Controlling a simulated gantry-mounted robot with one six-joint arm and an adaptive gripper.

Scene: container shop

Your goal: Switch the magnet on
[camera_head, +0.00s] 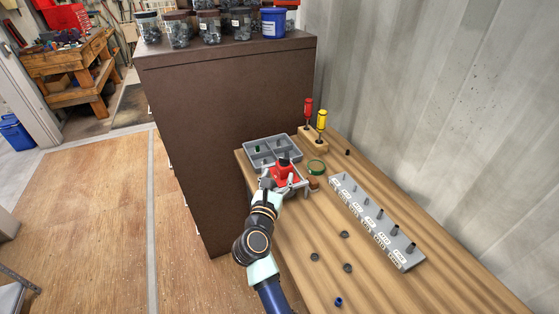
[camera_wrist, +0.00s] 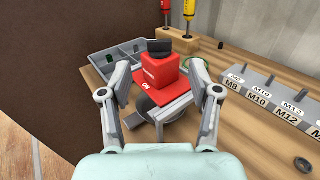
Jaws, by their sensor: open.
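The red magnet block (camera_wrist: 162,70) has a black knob (camera_wrist: 159,47) on top and white lettering on its front, with "ON" on its lower red plate. A grey support and a round dark part show below the plate. The magnet also shows in the head view (camera_head: 286,172) at the far end of the wooden table. My gripper (camera_wrist: 167,76) is open, one finger on each side of the magnet; I cannot tell whether they touch it. My gripper is also in the head view (camera_head: 283,182), partly covering the magnet.
A grey compartment tray (camera_head: 272,140) stands behind the magnet. A wooden block (camera_head: 314,142) holds a red and a yellow screwdriver. A grey rack (camera_head: 375,222) with labelled bolts lies to the right. A green ring (camera_head: 316,167) and several dark nuts lie loose. A brown cabinet (camera_head: 215,120) stands left.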

